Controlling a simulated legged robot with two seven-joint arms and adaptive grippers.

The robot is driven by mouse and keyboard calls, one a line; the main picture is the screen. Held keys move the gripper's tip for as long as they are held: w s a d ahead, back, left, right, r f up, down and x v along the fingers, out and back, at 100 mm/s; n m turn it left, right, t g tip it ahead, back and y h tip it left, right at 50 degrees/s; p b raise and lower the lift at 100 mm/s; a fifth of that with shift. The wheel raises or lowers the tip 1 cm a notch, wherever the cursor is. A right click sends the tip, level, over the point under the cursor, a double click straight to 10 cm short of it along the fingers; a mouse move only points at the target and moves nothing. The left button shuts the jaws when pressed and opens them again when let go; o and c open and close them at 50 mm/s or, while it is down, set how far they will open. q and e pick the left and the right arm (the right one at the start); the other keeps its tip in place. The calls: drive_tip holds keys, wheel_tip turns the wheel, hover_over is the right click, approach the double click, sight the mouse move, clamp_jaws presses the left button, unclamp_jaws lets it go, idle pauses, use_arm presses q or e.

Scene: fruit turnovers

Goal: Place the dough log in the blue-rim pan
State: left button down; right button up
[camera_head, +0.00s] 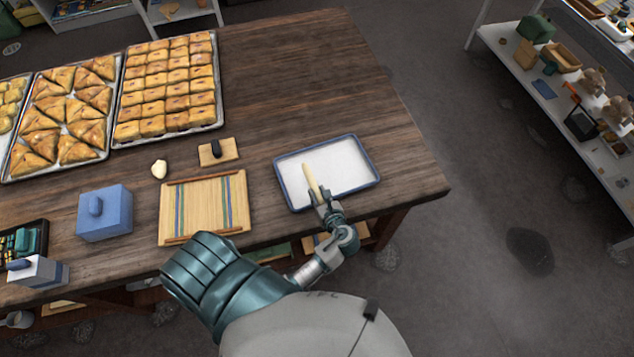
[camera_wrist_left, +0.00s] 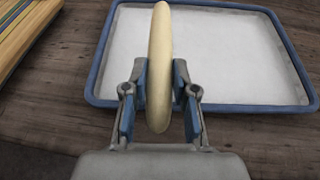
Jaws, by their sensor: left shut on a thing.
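The dough log (camera_head: 311,181) is a pale, slender stick. My left gripper (camera_head: 322,197) is shut on it, over the near-left part of the blue-rim pan (camera_head: 369,157). In the left wrist view the dough log (camera_wrist_left: 160,50) stands lengthwise between the two fingers of my left gripper (camera_wrist_left: 159,90), and its far end overlaps the pan (camera_wrist_left: 93,84). I cannot tell whether the log touches the pan's white floor. The pan floor is otherwise empty. My right gripper is not in view.
A striped wooden board (camera_head: 205,208) lies left of the pan. A small board with a dark-handled tool (camera_head: 218,151), a pale dough piece (camera_head: 159,169) and a blue box (camera_head: 104,213) are farther left. Pastry trays (camera_head: 168,85) fill the back left. The table behind the pan is clear.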

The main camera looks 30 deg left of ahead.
sight(313, 178)
use_arm(q)
drive_tip(key=w+a, duration=0.1)
drive_tip(key=a, duration=0.1)
drive_tip(key=w+a, duration=0.1)
drive_tip(key=w, duration=0.1)
drive_tip(key=shift+a+f, duration=0.15)
drive_tip(key=shift+a, duration=0.2)
drive_tip(key=shift+x, duration=0.95)
drive_tip(key=f, duration=0.1)
drive_tip(key=d+f, duration=0.1)
drive_tip(key=shift+f, duration=0.5)
drive_tip(key=shift+d, duration=0.2)
drive_tip(key=shift+a, duration=0.1)
drive_tip(key=c, duration=0.9)
unclamp_jaws()
drive_tip(key=shift+a+f, duration=0.15)
drive_tip(key=shift+a, duration=0.2)
drive_tip(key=v, duration=1.1)
drive_tip(key=shift+d, duration=0.2)
drive_tip(key=shift+s+d+r, duration=0.25)
drive_tip(key=shift+d+r, duration=0.05)
drive_tip(key=shift+d, duration=0.05)
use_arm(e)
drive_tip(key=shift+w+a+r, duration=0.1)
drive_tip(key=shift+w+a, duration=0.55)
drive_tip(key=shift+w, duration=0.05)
